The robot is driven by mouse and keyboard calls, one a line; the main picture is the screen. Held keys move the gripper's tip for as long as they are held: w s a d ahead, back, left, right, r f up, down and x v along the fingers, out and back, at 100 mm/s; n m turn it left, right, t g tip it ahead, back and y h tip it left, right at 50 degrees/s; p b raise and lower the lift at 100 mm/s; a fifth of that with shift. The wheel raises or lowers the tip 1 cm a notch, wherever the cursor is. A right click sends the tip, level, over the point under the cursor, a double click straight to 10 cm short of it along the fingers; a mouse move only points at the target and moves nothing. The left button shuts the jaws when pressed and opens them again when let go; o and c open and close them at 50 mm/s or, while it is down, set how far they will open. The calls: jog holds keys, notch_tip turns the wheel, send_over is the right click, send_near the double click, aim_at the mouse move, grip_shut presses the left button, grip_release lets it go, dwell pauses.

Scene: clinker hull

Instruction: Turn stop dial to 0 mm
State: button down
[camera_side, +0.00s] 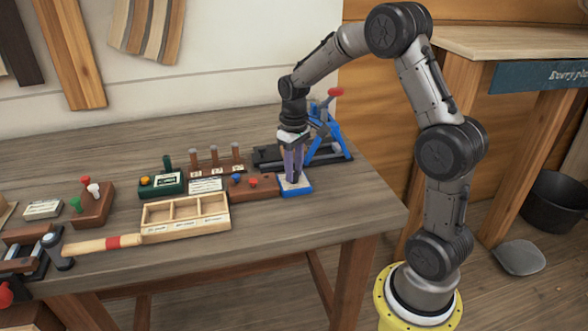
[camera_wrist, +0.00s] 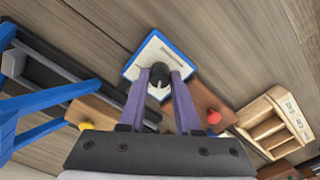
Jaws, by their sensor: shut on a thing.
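The stop dial is a small dark knob (camera_wrist: 158,84) with a pale pointer mark, on a white plate with a blue edge (camera_wrist: 150,52). In the side view the blue-edged plate (camera_side: 297,188) lies on the bench near its right end. My gripper (camera_wrist: 160,85) points down over the plate, its purple fingers closed on the knob from both sides. In the side view my gripper (camera_side: 292,178) hides the knob. The plate has small print that I cannot read, so the dial's setting cannot be told.
A blue-framed press with a red-tipped lever (camera_side: 325,130) stands just behind. A brown block with coloured knobs (camera_side: 255,187) and a wooden compartment tray (camera_side: 186,217) lie to the left. A mallet (camera_side: 100,246) is farther left.

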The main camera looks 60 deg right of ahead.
jog(key=n, duration=0.5)
jog(key=shift+r, duration=0.1)
jog(key=shift+n, duration=0.4)
jog(key=c, duration=0.6)
grip_release()
notch_tip(320, 180, up, 14)
dwell(0.3)
